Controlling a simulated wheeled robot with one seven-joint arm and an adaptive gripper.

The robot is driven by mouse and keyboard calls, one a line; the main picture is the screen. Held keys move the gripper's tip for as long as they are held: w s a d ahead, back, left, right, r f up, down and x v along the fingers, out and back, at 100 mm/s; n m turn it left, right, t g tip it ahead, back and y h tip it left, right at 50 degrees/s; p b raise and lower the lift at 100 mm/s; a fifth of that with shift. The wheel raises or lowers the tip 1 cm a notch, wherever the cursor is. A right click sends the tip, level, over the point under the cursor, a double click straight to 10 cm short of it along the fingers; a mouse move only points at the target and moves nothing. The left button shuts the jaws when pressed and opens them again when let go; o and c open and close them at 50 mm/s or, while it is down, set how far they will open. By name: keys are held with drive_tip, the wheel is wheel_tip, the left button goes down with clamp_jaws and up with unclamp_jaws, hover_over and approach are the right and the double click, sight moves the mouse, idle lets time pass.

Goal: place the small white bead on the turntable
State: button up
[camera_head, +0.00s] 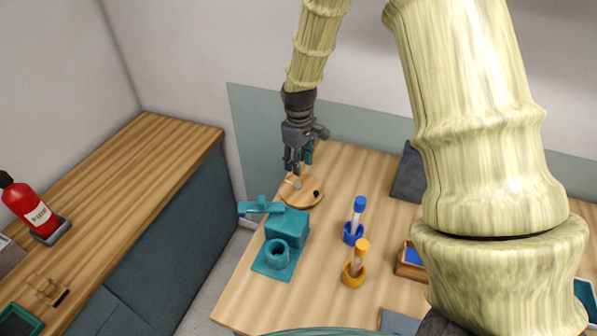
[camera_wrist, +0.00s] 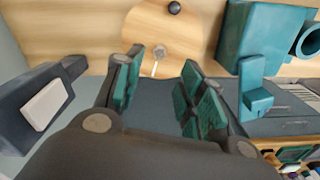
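The turntable (camera_head: 302,198) is a round wooden disc at the table's far left corner; part of it also shows in the wrist view (camera_wrist: 192,32). A small black bead (camera_head: 317,193) lies on its right side and shows at the top of the wrist view (camera_wrist: 174,7). A small pale spot (camera_head: 297,184), perhaps the white bead, is on the disc below my gripper. In the wrist view it is a pale round patch (camera_wrist: 159,52) with a thin white streak. My gripper (camera_head: 292,170) is above the disc, its fingers (camera_wrist: 162,62) apart and empty.
A teal block with a ring-shaped holder (camera_head: 277,252) stands just in front of the turntable. A blue-capped tube (camera_head: 358,212) and an orange-capped tube (camera_head: 358,256) stand in holders to the right. A wooden tray (camera_head: 407,268) lies further right. Bare tabletop lies between them.

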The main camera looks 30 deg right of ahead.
drive_tip(key=shift+r+b, duration=0.45)
drive_tip(key=shift+r, duration=1.4)
